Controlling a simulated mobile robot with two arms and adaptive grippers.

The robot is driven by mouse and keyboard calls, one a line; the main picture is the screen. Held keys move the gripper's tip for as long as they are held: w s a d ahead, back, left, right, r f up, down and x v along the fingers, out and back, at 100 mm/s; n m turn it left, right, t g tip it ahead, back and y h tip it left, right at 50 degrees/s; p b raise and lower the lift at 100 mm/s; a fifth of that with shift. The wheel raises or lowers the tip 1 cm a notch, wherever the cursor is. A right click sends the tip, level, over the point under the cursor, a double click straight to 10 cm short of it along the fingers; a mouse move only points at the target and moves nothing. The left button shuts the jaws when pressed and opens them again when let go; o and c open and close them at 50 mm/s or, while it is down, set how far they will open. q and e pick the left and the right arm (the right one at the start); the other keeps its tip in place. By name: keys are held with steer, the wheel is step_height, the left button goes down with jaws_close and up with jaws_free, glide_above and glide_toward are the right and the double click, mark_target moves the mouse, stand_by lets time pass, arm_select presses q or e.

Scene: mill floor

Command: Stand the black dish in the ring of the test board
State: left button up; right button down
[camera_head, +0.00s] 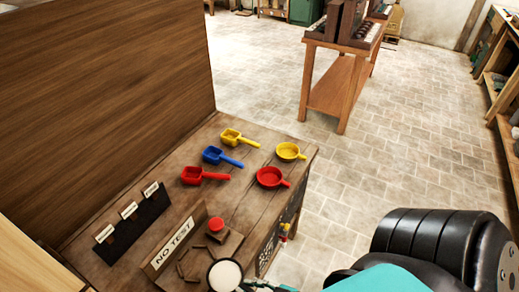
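The black dish (225,275) is at the bottom edge, its dark rim around a white, filled-looking round top. It looks level. My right gripper (258,286) meets its handle side and appears shut on it, though the fingers are mostly cut off by the frame edge. My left gripper is not in view.
A red button (216,225) sits on the board. A labelled black rack (133,225) stands left. A wooden panel (105,95) borders the table.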

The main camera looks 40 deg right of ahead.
mark_target(216, 271)
steer(key=shift+w+a+f, duration=0.1)
steer(key=shift+w+a, duration=0.1)
steer(key=shift+w, duration=0.3)
steer(key=w, duration=0.1)
steer(key=w+a+b, duration=0.1)
steer(key=w, duration=0.1)
steer(key=w+a+b, duration=0.1)
steer(key=w, duration=0.1)
steer(key=shift+w+f, duration=0.25)
steer(key=w+b, duration=0.1)
steer(key=w, duration=0.1)
steer(key=w+a, duration=0.1)
steer(key=shift+w+a+f+b, duration=0.15)
steer(key=shift+w+f+b, duration=0.05)
steer(key=shift+w+b, duration=0.2)
steer(key=shift+f+b, duration=0.35)
steer(key=shift+f, duration=0.45)
